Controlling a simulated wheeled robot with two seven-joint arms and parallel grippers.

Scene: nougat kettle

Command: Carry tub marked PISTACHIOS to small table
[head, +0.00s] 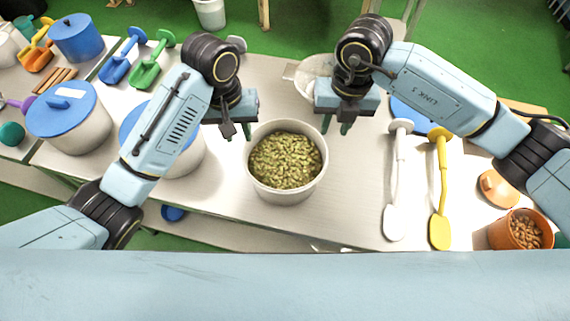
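A white round tub (259,183) filled with green pistachio-like nuts (285,160) stands upright on the long pale table (345,215), near its front edge. I see no lid on it, and no PISTACHIOS marking is readable from above. My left gripper (238,131) is at the tub's upper left rim, pointing down, its two fingers apart. My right gripper (335,126) is at the upper right rim, also pointing down with its fingers apart. Neither clearly holds the rim; contact with the tub cannot be told. I cannot identify a small table in this view.
Lidded white tubs with blue lids (60,108) stand left; one is partly behind my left arm. White (395,205) and yellow (440,215) paddles lie right of the tub. An orange pot of nuts (522,232) stands far right. A clear bowl (308,75) is behind. Green floor (290,25) lies beyond.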

